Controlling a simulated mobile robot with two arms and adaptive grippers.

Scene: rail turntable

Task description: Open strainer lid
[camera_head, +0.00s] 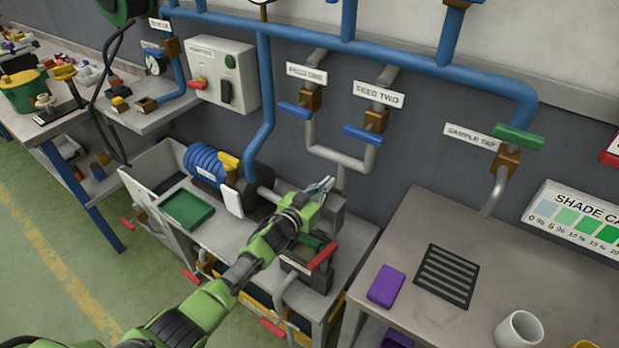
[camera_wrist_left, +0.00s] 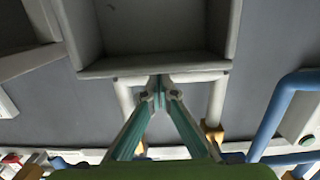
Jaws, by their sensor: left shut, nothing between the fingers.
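My left gripper (camera_head: 320,187) reaches over the bench to a grey box-like part (camera_head: 333,212) below the feed pipes. Its fingers are shut with nothing between them. In the left wrist view, the fingertips (camera_wrist_left: 160,85) meet at the near rim of a grey, recessed, square-sided part (camera_wrist_left: 155,35); I cannot tell whether they touch it. It looks like the strainer or its lid, but I cannot tell which, nor how far the lid is open. My forearm hides part of the strainer area. My right gripper is not in view.
A red-handled valve (camera_head: 322,256) stands in front of the grey part. The blue FEED ONE handle (camera_head: 295,110) and FEED TWO handle (camera_head: 362,134) hang above. A metal table (camera_head: 420,215) is right.

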